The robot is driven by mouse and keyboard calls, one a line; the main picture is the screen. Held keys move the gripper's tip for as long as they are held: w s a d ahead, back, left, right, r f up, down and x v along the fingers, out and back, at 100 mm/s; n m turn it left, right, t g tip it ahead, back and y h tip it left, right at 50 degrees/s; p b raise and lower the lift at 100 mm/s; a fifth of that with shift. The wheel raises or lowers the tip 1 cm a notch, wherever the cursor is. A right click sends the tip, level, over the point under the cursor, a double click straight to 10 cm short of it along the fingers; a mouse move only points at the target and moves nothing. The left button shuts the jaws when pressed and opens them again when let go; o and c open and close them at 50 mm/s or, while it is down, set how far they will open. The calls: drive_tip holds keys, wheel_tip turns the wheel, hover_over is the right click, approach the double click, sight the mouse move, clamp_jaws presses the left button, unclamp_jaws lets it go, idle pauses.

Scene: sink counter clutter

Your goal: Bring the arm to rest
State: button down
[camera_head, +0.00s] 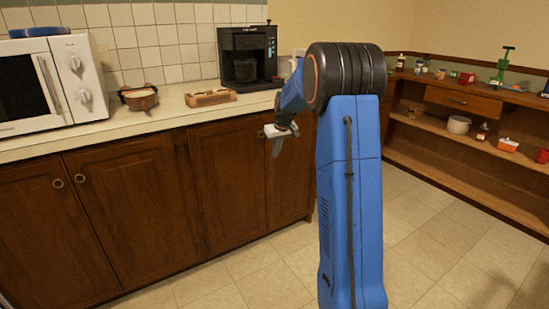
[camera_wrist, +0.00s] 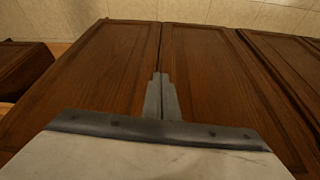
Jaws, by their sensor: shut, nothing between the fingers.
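My gripper (camera_head: 277,140) hangs at the end of my blue arm, in front of the counter's wooden cabinet doors and below the worktop edge. In the wrist view its two grey fingers (camera_wrist: 161,98) meet in the middle, shut with nothing between them. Brown cabinet doors (camera_wrist: 95,70) fill most of the wrist view behind the fingers. My raised arm hides part of the counter's right end in the head view.
The counter (camera_head: 60,144) holds a white microwave (camera_head: 35,85), a brown bowl (camera_head: 139,97), a wooden tray (camera_head: 210,97) and a black coffee machine (camera_head: 247,56). Wooden shelves (camera_head: 450,125) with small items stand at the right. The tiled floor (camera_head: 430,240) is clear.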

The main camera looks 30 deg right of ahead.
drive_tip(key=v, duration=0.5)
drive_tip(key=shift+s+d+r, duration=0.1)
drive_tip(key=shift+d+r, duration=0.05)
drive_tip(key=shift+r, duration=0.2)
drive_tip(key=s+a+r, duration=0.3)
drive_tip(key=s+a, duration=0.7)
drive_tip(key=s, duration=0.2)
drive_tip(key=s+a+r, duration=0.4)
drive_tip(key=s+a, duration=0.5)
drive_tip(key=s, duration=0.2)
drive_tip(key=s+a+f, duration=0.2)
drive_tip(key=s, duration=0.6)
drive_tip(key=s+a+f, duration=0.3)
drive_tip(key=s, duration=0.5)
drive_tip(key=s+a+f+n, duration=0.1)
drive_tip(key=s+a+f, duration=0.2)
drive_tip(key=s, duration=0.5)
drive_tip(key=shift+s+f, duration=0.2)
drive_tip(key=shift+s, duration=0.15)
